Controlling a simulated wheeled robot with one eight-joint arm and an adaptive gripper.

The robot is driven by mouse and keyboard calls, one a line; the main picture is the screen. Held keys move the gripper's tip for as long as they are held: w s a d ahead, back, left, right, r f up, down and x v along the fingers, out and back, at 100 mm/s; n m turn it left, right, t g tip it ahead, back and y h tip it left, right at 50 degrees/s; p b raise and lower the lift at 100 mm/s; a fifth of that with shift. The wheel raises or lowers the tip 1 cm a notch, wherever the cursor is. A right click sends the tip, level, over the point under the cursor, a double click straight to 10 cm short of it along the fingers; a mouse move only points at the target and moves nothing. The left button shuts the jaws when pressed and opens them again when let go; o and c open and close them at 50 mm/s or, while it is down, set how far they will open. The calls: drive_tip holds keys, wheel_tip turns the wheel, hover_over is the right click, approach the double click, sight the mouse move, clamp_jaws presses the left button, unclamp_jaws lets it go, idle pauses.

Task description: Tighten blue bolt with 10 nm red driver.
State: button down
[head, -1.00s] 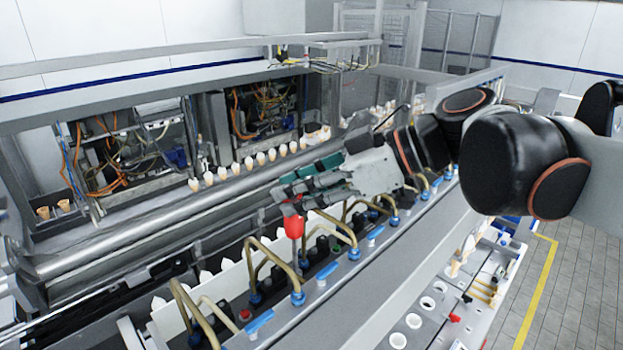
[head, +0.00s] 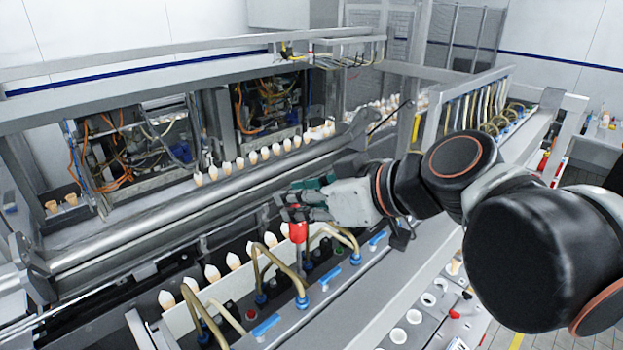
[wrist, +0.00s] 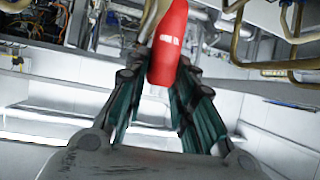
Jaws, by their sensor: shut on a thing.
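My gripper (head: 300,208) is shut on the red driver (head: 298,231), whose handle hangs nearly upright below the fingers. The driver's grey shaft points down among the bent brass tubes of the machine's front rail. In the wrist view the red handle (wrist: 168,45) sits between the green-padded fingers (wrist: 160,85). Several blue fittings show along the rail, one of them (head: 302,302) just below the driver and another (head: 356,258) to its right. I cannot tell which is the blue bolt, or whether the driver's tip touches anything.
Brass tubes (head: 270,258) rise close around the driver. A row of pale cones (head: 212,272) stands behind the rail. A tray with round white holes (head: 414,316) lies at lower right. A long grey roller (head: 150,228) runs behind my gripper.

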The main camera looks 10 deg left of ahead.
drive_tip(key=shift+w+r+p, duration=0.15)
drive_tip(key=shift+r+p, duration=0.2)
drive_tip(key=shift+r, duration=0.2)
drive_tip(key=shift+r+p, duration=0.35)
drive_tip(key=shift+r, duration=0.15)
drive_tip(key=shift+r+p, duration=1)
drive_tip(key=shift+r, duration=0.45)
